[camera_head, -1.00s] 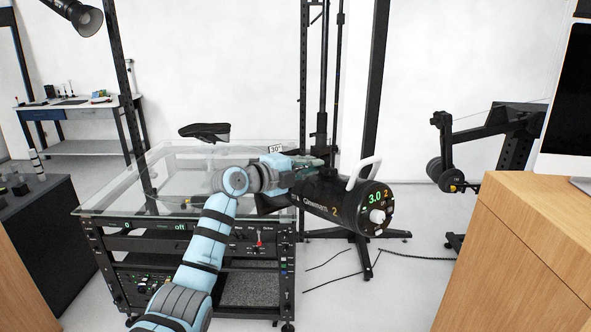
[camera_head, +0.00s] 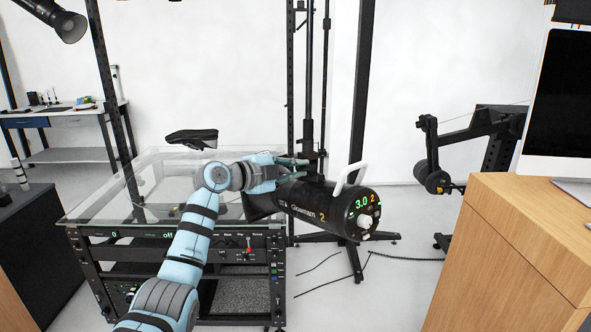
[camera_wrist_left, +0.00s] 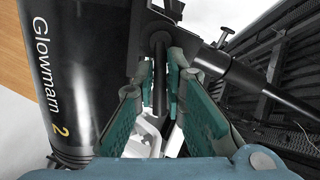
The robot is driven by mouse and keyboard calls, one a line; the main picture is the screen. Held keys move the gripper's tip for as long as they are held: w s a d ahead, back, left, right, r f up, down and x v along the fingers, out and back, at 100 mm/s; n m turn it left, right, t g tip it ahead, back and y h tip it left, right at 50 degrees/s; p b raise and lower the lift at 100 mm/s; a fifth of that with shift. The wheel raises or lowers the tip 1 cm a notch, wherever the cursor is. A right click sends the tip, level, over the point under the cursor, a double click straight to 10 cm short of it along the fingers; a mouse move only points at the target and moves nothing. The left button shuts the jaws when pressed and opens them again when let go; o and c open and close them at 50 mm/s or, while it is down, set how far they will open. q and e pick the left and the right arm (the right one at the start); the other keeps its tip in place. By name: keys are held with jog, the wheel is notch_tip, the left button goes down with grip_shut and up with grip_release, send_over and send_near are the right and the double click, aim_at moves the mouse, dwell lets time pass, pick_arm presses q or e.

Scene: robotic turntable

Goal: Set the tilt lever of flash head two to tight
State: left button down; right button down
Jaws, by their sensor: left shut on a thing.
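Flash head two is a black cylinder (camera_head: 318,207) marked "2", with a green 3.0 readout and a white handle, carried on a stand beside the glass-topped table. Its side also shows at left in the left wrist view (camera_wrist_left: 66,75). My left gripper (camera_head: 303,168) is at the flash head's far side, by the stand mount. In the left wrist view its green fingers (camera_wrist_left: 163,88) are shut on a slim dark rod (camera_wrist_left: 160,72), which appears to be the tilt lever. The fingers hide part of it, and I cannot read its setting. My right gripper is out of view.
The glass-topped table (camera_head: 130,187) with a control rack below stands at left under my arm. A dark stand pole (camera_head: 363,110) rises behind the flash head. A wooden cabinet (camera_head: 530,240) with a monitor is at right. Cables lie on the floor between.

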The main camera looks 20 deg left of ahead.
pick_arm(q)
jog(key=shift+r, duration=0.1)
jog(key=c, duration=1.9)
grip_release()
jog(key=shift+w, duration=0.1)
jog(key=v, duration=1.2)
